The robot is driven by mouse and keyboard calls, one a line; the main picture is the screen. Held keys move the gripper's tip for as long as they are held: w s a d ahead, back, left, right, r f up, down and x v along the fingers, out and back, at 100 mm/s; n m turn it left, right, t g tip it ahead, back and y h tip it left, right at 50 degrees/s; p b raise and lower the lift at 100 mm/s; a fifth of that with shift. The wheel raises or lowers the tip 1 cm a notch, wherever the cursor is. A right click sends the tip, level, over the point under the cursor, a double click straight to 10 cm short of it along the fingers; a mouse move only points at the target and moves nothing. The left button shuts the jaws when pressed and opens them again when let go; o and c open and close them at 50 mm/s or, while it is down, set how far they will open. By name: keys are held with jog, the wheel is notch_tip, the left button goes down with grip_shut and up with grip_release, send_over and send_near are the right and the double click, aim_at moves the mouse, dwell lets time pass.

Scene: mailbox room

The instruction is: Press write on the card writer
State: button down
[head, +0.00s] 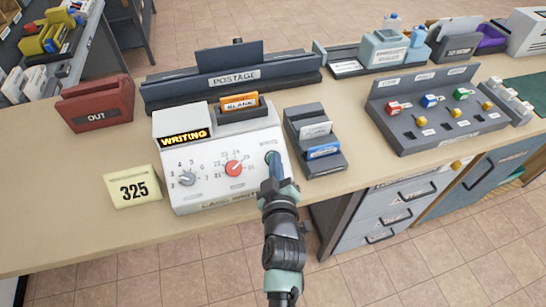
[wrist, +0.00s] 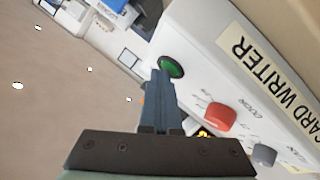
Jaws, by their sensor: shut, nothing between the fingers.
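The card writer (head: 212,179) is a white box on the counter with a grey dial (head: 187,179), a red dial (head: 234,168) and a green write button (wrist: 172,66) on its front. Its display (head: 184,138) reads "WRITING". An orange card marked "BLANK" (head: 240,102) stands in the slot on top. My gripper (head: 271,158) is shut and empty, its fingertips at the write button and partly covering it in the head view. In the wrist view my gripper (wrist: 160,75) points at the button's lower edge; I cannot tell whether it touches.
A yellow "325" sign (head: 134,188) stands left of the writer, with a red "OUT" tray (head: 96,104) behind it. A grey card holder (head: 316,140) is close on the right. A dark "POSTAGE" rack (head: 185,92) stands behind. Counter between the holder and the key panel (head: 437,112) is clear.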

jog(key=shift+s, duration=0.1)
jog(key=shift+s+d+r+p, duration=0.15)
jog(key=shift+s+r+p, duration=0.2)
jog(key=shift+r, duration=0.25)
jog(key=shift+s+d+r+p, duration=0.15)
jog(key=shift+s+r+p, duration=0.3)
jog(key=shift+r, duration=0.25)
jog(key=shift+s+d+r+p, duration=0.15)
jog(key=shift+s+r+p, duration=0.3)
jog(key=shift+r, duration=0.25)
jog(key=shift+s+d+r+p, duration=0.15)
jog(key=shift+s+r+p, duration=0.25)
jog(key=shift+r, duration=0.3)
